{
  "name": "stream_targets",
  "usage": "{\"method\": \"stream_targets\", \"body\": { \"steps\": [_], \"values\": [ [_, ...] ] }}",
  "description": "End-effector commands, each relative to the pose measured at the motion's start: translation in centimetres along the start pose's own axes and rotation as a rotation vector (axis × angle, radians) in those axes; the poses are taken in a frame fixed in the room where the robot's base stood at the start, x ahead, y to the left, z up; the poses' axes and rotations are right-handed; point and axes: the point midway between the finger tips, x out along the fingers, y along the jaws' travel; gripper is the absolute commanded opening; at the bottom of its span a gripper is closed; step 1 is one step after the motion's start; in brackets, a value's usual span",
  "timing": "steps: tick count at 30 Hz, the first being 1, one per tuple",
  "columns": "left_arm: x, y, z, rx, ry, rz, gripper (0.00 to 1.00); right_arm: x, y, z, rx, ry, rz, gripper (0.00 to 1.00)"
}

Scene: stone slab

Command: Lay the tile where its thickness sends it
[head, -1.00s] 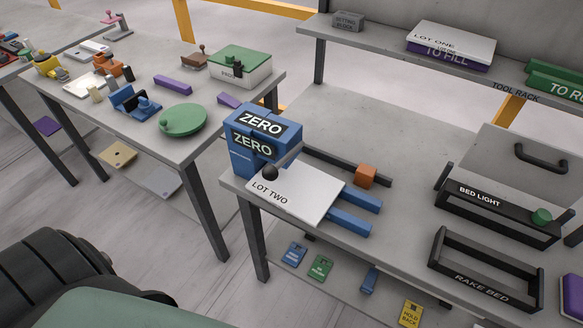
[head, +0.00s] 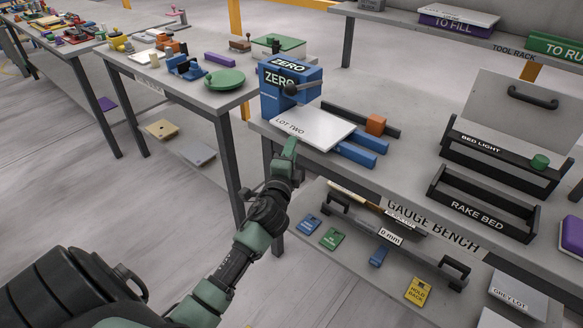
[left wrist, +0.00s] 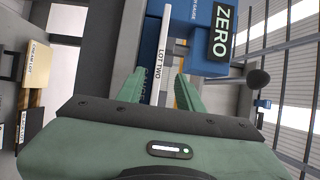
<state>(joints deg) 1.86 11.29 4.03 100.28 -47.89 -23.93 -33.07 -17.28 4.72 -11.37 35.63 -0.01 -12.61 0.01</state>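The white tile marked LOT TWO (head: 315,128) lies flat on the blue ZERO gauge (head: 290,88) at the near edge of the gauge bench. Its front edge also shows in the left wrist view (left wrist: 164,55). My left gripper (head: 288,148) is at the tile's front left edge. In the left wrist view its green fingers (left wrist: 161,85) stand apart, with the tile's edge between them and gaps visible at the sides. My right gripper is out of view.
The gauge's blue rails (head: 358,150) and an orange block (head: 375,124) are to the right. The RAKE BED frame (head: 480,206) and BED LIGHT frame (head: 495,150) stand farther right. A lower shelf holds cards and a 0 mm bar (head: 392,237).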

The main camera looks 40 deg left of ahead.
Motion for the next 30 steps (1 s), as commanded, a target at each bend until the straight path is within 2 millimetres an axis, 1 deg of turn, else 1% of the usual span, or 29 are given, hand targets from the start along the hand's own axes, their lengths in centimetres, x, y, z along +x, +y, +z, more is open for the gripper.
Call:
{"method": "stream_targets", "body": {
  "steps": [1,4,7,12,15,21,28,29,30],
  "values": [
    [0.4,-0.3,0.1,0.003,-0.002,-0.006,0.36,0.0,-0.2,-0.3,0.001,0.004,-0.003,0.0],
    [1.4,-0.3,0.0,0.003,-0.002,-0.005,0.36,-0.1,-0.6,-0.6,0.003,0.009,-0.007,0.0],
    [3.0,-0.3,0.0,0.001,-0.001,-0.005,0.36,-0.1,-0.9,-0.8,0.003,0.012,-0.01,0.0],
    [5.6,-0.2,0.0,0.0,-0.001,-0.003,0.36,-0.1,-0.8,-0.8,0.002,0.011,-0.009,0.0],
    [6.7,-0.1,0.0,0.0,-0.001,-0.001,0.36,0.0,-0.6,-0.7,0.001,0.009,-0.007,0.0],
    [7.7,-0.1,0.0,-0.001,0.0,-0.002,0.36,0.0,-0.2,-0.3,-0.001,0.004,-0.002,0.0],
    [7.7,-0.1,0.0,-0.001,0.0,-0.001,0.36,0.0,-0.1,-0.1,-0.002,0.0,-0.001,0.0],
    [7.7,-0.1,0.0,-0.001,0.0,-0.001,0.28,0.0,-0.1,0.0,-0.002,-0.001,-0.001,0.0],
    [7.7,-0.1,0.0,-0.001,0.0,-0.001,0.17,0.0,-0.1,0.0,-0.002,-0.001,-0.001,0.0]
  ]
}}
